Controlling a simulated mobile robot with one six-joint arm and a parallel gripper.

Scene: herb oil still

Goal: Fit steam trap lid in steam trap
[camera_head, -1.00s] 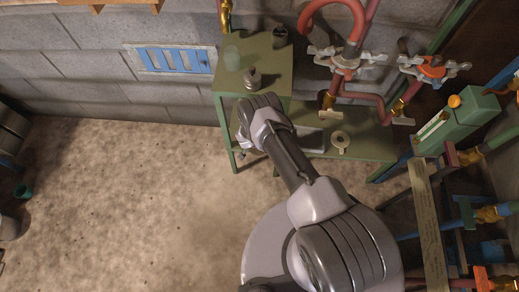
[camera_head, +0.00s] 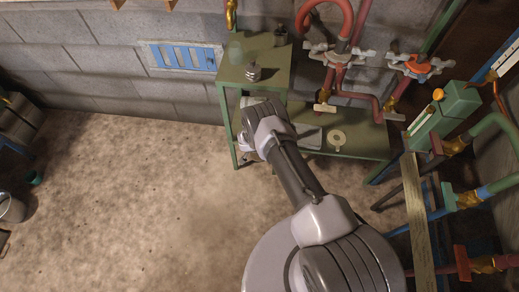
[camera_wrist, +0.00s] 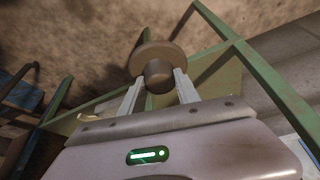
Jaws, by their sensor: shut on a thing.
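The steam trap lid (camera_wrist: 152,55), as I take it, is a brown round disc with a short cylindrical knob in the wrist view. My gripper (camera_wrist: 158,77) has its two pale fingers on either side of the knob and is shut on it. The disc sits beyond the fingertips, over the green frame and floor in the picture. In the head view my arm hides the lid, and the gripper is mostly hidden beside the green stand. I cannot tell for certain which thing is the steam trap.
A green stand (camera_head: 270,68) holds a metal stacked piece (camera_head: 253,72), a greenish glass (camera_head: 235,52) and a dark cup (camera_head: 280,36). A lower green bench (camera_head: 365,140) bears a cream ring with a tab (camera_head: 337,138). Red pipes with valves rise behind. Open floor lies left.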

